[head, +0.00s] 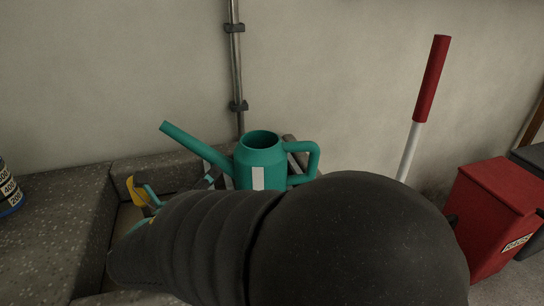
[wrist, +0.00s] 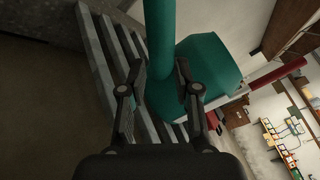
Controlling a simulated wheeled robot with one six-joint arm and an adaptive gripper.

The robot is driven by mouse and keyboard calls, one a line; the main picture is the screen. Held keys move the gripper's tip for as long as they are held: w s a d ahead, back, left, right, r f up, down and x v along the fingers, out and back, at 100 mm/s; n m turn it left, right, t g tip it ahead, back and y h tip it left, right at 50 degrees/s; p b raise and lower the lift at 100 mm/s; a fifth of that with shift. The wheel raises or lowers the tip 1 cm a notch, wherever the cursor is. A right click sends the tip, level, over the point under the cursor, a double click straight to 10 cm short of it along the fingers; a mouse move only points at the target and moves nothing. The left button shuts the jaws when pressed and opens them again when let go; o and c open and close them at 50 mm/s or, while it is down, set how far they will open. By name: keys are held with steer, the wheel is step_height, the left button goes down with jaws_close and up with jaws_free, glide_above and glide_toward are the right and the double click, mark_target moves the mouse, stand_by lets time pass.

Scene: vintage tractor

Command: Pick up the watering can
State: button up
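The teal watering can (head: 258,160) stands upright on the counter in the head view, with a pale label on its front. Its long spout (head: 195,146) points up to the left and its loop handle (head: 312,155) is on the right. In the wrist view, the can's body (wrist: 208,65) is right of centre, and a teal tube that looks like the spout (wrist: 160,40) runs down between the fingers of my gripper (wrist: 160,66). The fingers are apart, one on each side, with no clear grip on it. My dark arm hides the can's lower part in the head view.
A speckled grey counter (head: 50,225) surrounds a basin with a yellow and teal item (head: 140,192). Grey slats (wrist: 112,60) lie beside the can. A pipe (head: 236,70) runs up the wall behind. A red-topped pole (head: 432,80) and red bin (head: 495,205) stand right.

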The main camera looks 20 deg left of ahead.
mark_target(220, 166)
steer(key=w, duration=0.4)
steer(key=shift+w+d, duration=0.25)
steer(key=shift+d, duration=0.05)
steer(key=shift+r, duration=0.1)
jaws_close()
